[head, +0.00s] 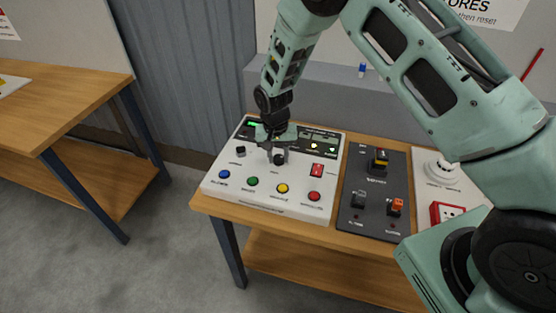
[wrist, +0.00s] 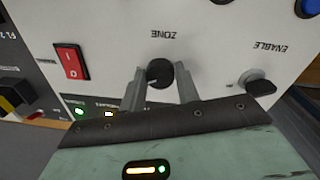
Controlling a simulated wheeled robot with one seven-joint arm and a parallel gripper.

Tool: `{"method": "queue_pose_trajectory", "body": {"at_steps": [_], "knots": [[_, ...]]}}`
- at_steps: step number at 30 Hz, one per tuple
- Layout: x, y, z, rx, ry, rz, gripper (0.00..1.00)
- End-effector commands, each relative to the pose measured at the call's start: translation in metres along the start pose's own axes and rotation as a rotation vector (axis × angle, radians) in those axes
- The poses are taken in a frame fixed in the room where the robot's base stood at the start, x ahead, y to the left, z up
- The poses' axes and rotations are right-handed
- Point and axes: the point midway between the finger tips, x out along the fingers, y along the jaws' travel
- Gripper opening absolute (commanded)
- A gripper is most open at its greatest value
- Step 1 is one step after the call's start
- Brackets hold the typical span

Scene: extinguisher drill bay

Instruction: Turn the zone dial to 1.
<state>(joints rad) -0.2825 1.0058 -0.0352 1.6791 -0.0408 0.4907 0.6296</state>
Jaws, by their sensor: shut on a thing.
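A black ENABLE knob (wrist: 260,84) sits beside the dial, and a red rocker switch (wrist: 71,62) on its other side. Blue, green, yellow (head: 282,188) and red buttons line the panel's front. A dark switch panel (head: 350,218) stands to the right.

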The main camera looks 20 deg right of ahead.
Motion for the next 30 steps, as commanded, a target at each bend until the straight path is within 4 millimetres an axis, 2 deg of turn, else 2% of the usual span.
{"method": "queue_pose_trajectory", "body": {"at_steps": [18, 30], "knots": [[0.0017, 0.0018, 0.0001, -0.584, 0.036, 0.000, 0.09], [0.0004, 0.0030, -0.0002, -0.911, 0.055, 0.000, 0.09]]}}
